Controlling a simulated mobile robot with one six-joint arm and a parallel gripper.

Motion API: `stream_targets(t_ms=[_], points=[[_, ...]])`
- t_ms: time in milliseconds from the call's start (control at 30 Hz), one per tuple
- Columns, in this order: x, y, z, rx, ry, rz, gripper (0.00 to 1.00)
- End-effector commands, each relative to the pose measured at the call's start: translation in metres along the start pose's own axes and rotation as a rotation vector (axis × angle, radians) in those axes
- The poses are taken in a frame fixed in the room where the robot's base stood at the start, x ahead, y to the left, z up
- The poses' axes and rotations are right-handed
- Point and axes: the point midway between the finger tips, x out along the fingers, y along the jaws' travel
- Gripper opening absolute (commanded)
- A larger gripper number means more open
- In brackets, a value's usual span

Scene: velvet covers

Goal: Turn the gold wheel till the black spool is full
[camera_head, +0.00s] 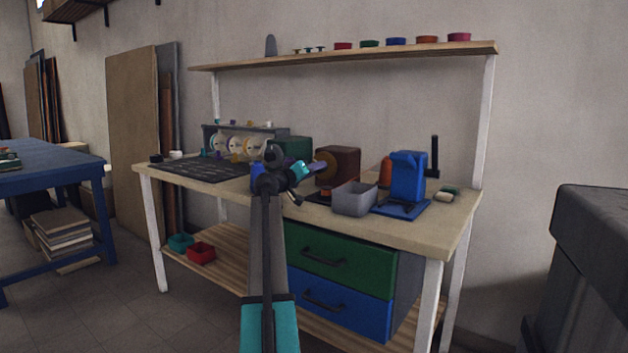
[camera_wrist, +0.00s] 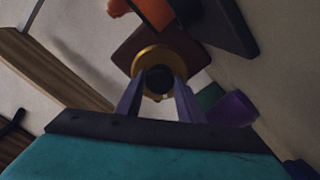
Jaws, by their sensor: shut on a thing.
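The gold wheel (camera_head: 327,165) stands on the near side of a brown box (camera_head: 345,158) on the workbench. In the wrist view the gold wheel (camera_wrist: 147,61) is a ring around a dark round centre, with the brown box behind it. My gripper (camera_head: 314,167) reaches it from the left. In the wrist view my gripper's (camera_wrist: 159,84) purple fingers stand on either side of the dark centre, shut on the wheel. I cannot clearly make out the black spool or how full it is; a small orange-and-dark piece (camera_head: 326,191) sits below the wheel.
A grey bin (camera_head: 354,200) and a blue device (camera_head: 407,178) on a blue plate stand right of the wheel. A dark green box (camera_head: 294,149) and a rack of pale spools (camera_head: 236,145) are at the left. A shelf (camera_head: 400,52) hangs above the bench.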

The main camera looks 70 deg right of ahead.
Motion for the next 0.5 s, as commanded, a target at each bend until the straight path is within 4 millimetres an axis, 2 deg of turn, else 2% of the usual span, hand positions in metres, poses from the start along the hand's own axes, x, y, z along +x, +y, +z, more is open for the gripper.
stream_targets(t_ms=[200,500], points=[[-0.0004,-0.0043,-0.0028,0.138,0.01,-0.005,0.12],[-0.0009,-0.0028,-0.0044,0.217,0.009,-0.006,0.12]])
